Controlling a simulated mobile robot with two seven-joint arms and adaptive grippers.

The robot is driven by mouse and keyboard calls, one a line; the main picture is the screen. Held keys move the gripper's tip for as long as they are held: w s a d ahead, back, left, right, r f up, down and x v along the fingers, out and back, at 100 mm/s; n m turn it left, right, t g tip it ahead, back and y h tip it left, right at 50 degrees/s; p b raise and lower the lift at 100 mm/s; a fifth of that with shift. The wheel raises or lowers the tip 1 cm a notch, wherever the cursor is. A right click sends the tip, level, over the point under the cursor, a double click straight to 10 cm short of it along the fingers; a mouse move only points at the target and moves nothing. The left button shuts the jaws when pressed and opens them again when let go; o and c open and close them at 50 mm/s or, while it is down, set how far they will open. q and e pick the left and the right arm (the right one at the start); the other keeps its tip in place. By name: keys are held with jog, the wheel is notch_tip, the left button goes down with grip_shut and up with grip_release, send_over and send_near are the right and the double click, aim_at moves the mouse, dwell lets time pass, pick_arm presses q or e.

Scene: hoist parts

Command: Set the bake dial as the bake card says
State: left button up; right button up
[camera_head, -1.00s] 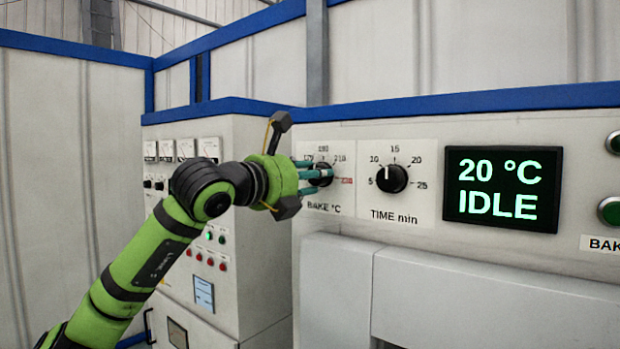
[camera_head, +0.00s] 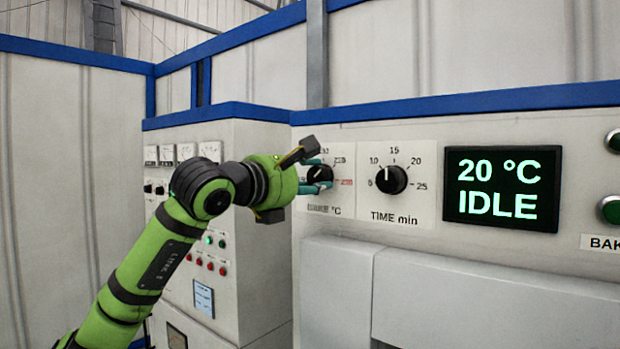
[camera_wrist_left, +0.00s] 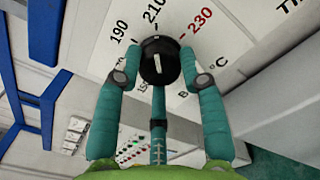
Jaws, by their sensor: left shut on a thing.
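The bake dial (camera_head: 320,174) is a black knob on a white scale plate marked BAKE °C, left of the time dial. My left gripper (camera_head: 318,177) is at it, its teal fingers on either side of the knob, shut on it. In the left wrist view the knob (camera_wrist_left: 160,62) sits between the fingertips (camera_wrist_left: 163,80). Its white pointer line appears to point about toward 210, between 190 and a red 230. The fingers hide the lower part of the scale. I cannot make out a readable bake card. My right gripper is not in view.
The time dial (camera_head: 391,180) is just right, its pointer between 10 and 15. A display (camera_head: 502,189) reads 20 °C IDLE. Green buttons (camera_head: 611,210) are at the right edge. A cabinet with gauges (camera_head: 209,151) and a small pale-blue panel (camera_head: 203,298), unreadable, stands left.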

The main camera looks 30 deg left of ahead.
pick_arm(q)
jog(key=shift+w+f+m, duration=0.15)
jog(key=shift+f+m, duration=0.3)
jog(key=shift+m, duration=0.15)
jog(key=o, duration=1.1)
jog(key=shift+o, duration=0.2)
jog(key=shift+a+r, duration=0.1)
jog(key=shift+s+r, duration=0.15)
jog(key=shift+s, duration=0.1)
jog(key=s+a, duration=0.1)
jog(key=s, duration=1)
jog(key=shift+s, duration=0.15)
